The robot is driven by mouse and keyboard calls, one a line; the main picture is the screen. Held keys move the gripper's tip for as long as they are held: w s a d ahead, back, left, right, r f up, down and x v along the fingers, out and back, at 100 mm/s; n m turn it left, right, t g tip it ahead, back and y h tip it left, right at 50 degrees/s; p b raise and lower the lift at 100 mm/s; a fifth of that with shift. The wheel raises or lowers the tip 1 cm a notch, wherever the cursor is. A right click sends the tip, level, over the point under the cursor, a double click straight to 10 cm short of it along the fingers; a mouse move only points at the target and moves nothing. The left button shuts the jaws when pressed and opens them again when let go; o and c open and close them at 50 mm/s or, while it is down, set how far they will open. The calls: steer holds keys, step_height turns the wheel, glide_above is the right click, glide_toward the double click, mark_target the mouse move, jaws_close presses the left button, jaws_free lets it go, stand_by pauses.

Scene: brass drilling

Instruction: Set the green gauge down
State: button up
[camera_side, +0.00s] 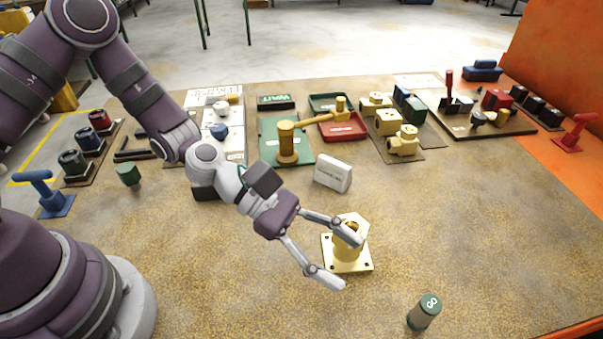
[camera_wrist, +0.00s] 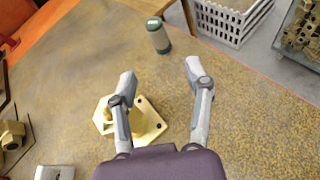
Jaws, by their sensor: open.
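The green gauge (camera_side: 424,312) is a small cylinder with a green top and a grey-brown lower part, marked "GO". My gripper (camera_side: 345,262) is open and empty, beside and partly in front of a brass fixture (camera_side: 347,263) with a square, bolt-holed base.
A white block (camera_side: 332,173) stands behind the fixture. A green cylinder (camera_side: 129,175) stands at the left. A white crate (camera_wrist: 232,20) lies beyond the table edge. The table's front right is mostly clear.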

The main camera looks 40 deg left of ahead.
steer(key=s+a+r+m+t+y, duration=0.1)
steer(key=s+a+r+m+y, duration=0.1)
steer(key=a+r+m+y, duration=0.2)
steer(key=s+a+r+m+t+y, duration=0.1)
steer(key=a+r+m+y, duration=0.3)
steer(key=a+m, duration=0.4)
steer(key=s+a+r+m+t+y, duration=0.1)
steer(key=s+a+r+m+y, duration=0.2)
steer(key=a+m, duration=0.4)
steer(key=a+r+y, duration=0.1)
steer(key=a+r, duration=0.1)
steer(key=a, duration=0.1)
steer(key=shift+s+a+y, duration=0.3)
steer(key=shift+s+y, duration=0.05)
steer(key=shift+y, duration=0.05)
